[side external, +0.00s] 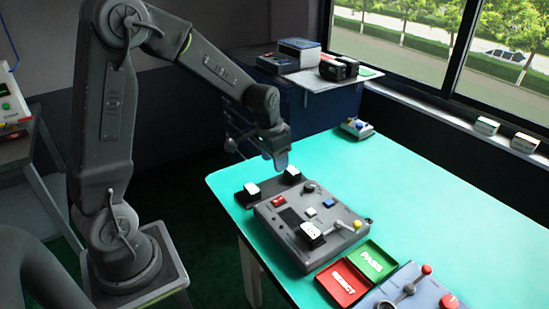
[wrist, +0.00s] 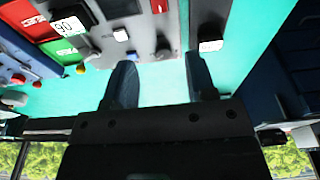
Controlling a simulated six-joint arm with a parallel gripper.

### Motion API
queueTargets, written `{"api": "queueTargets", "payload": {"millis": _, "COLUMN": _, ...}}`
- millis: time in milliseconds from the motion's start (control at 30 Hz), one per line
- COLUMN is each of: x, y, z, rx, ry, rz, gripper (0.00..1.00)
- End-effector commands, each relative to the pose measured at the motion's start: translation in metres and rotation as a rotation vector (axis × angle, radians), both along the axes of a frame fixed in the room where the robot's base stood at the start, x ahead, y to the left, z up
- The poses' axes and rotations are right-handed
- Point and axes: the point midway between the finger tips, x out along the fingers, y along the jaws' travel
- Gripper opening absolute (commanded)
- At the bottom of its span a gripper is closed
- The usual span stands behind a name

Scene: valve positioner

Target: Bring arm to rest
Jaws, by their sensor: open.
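My gripper (side external: 280,160) hangs above the back edge of the grey control box (side external: 275,222), clear of it. In the wrist view its two dark fingers (wrist: 160,64) are apart, with only the teal table between them. The box carries a dark display, a red part, a knob and a yellow-tipped lever (side external: 356,225). A black block with a white face (side external: 311,232) sits on the box's front; in the wrist view it reads 90 (wrist: 66,26). Two similar blocks, one left (side external: 251,188) and one right (side external: 292,174), sit on a dark strip behind the box.
A red REJECT tray (side external: 341,284) and green PASS tray (side external: 372,262) lie right of the box. A blue panel (side external: 410,295) with red knobs is at the front. A small device (side external: 356,129) stands at the back. The table's right side (side external: 450,210) is clear.

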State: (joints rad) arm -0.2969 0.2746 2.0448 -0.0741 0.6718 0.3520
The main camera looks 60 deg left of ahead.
Motion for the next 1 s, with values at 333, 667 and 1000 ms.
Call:
{"api": "queueTargets", "payload": {"millis": 333, "x": -0.003, "y": -0.004, "z": 0.008, "rx": 0.003, "ry": -0.011, "rz": -0.002, "gripper": 0.51}}
{"api": "queueTargets", "payload": {"millis": 667, "x": -0.067, "y": -0.06, "z": 0.091, "rx": 0.024, "ry": -0.142, "rz": -0.009, "gripper": 0.51}}
{"api": "queueTargets", "payload": {"millis": 1000, "x": -0.162, "y": -0.102, "z": 0.134, "rx": 0.012, "ry": -0.288, "rz": -0.005, "gripper": 0.51}}
